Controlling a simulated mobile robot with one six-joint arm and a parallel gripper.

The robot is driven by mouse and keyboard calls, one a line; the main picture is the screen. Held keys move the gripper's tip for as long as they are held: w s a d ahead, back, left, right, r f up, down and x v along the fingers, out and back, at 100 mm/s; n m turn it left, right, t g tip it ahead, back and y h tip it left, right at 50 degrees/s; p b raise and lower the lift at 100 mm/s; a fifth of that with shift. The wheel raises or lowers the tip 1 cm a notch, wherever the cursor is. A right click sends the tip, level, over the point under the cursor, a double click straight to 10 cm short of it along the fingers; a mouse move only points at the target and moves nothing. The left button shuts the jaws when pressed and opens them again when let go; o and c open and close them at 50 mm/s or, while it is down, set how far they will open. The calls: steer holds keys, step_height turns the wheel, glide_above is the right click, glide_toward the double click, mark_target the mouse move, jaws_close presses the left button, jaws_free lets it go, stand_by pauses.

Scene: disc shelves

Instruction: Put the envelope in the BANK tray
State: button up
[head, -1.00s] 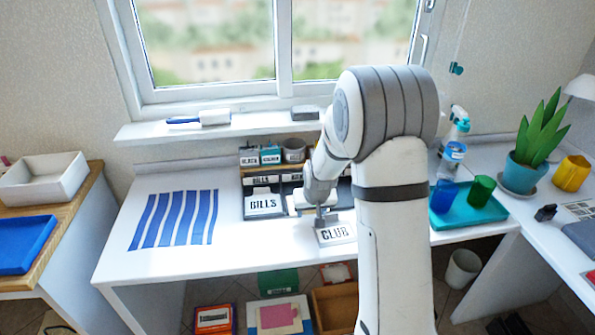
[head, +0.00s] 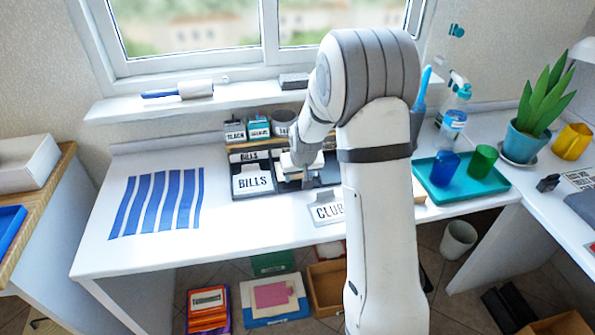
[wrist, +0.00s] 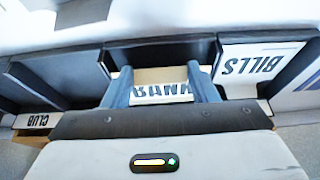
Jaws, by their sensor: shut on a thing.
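My gripper (head: 302,172) is over the middle compartment of the dark sorter on the white desk. In the wrist view its two fingers (wrist: 160,74) are shut on a pale envelope (wrist: 160,91) with upside-down BANK lettering, partly hidden by the gripper body. The BANK tray (wrist: 157,52) is the dark middle compartment around and behind it; I cannot tell whether the envelope touches its floor. The BILLS compartment beside it holds a white card (head: 253,181) marked BILLS, also in the wrist view (wrist: 255,63). A CLUB card (head: 325,209) lies in front, partly behind my arm.
Labelled boxes (head: 258,127) stand behind the sorter. A blue-striped mat (head: 157,203) lies left. A teal tray (head: 443,196) with blue and green cups is right of my arm. The desk's front left is free.

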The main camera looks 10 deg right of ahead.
mark_target(299, 188)
steer(key=shift+f, duration=0.9)
steer(key=shift+f+b, duration=0.75)
steer(key=shift+b, duration=0.1)
steer(key=o, duration=1.1)
steer(key=shift+s+f, duration=0.1)
steer(key=shift+s, duration=0.05)
